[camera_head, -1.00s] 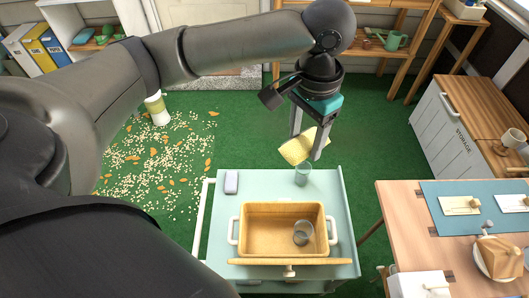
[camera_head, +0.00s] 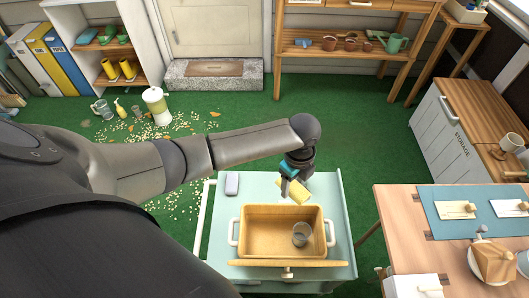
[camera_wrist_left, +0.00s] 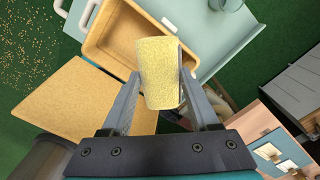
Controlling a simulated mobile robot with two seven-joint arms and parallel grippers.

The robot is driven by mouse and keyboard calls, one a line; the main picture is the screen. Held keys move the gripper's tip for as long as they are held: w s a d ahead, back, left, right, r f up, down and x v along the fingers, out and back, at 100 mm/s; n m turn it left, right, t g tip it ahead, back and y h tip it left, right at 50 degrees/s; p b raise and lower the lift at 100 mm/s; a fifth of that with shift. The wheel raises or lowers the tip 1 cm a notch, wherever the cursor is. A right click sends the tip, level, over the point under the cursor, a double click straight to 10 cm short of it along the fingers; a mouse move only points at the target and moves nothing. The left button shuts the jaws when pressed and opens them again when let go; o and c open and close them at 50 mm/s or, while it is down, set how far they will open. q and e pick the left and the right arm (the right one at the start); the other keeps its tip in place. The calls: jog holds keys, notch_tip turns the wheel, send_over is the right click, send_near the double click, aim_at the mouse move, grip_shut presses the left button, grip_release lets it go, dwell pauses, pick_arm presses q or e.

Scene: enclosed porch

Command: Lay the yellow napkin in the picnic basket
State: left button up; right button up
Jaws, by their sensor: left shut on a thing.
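The yellow napkin (camera_head: 301,191) is a small speckled cloth, and in the wrist view (camera_wrist_left: 158,72) it sits between the fingers. My left gripper (camera_head: 292,186) is shut on it and holds it above the trolley, around the far right edge of the basket. The picnic basket (camera_head: 243,222) is tan with white side handles. It stands open on the trolley, with its lid (camera_head: 275,262) on the near side. A clear glass (camera_head: 301,236) is inside it, at the right. The wrist view shows the basket (camera_wrist_left: 97,42) partly behind the napkin. My right gripper is not in view.
Another clear glass shows on the trolley in the wrist view (camera_wrist_left: 226,5). A wooden table (camera_head: 405,222) with a blue mat stands to the right.

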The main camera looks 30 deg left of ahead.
pick_arm(q)
jog(key=s+a+f+m, duration=0.3)
jog(key=s+f+m, duration=0.6)
jog(key=f, duration=0.2)
jog(key=f+b, duration=1.3)
jog(key=shift+w+a+f, duration=0.15)
jog(key=shift+w+a, duration=0.05)
jog(key=shift+a, duration=0.05)
jog(key=shift+f+b, duration=0.5)
jog(key=shift+b, duration=0.25)
jog(key=shift+f, duration=0.15)
jog(key=shift+f+b, duration=0.2)
jog(key=shift+b, duration=0.25)
jog(key=shift+f, duration=0.1)
jog(key=shift+f, duration=0.2)
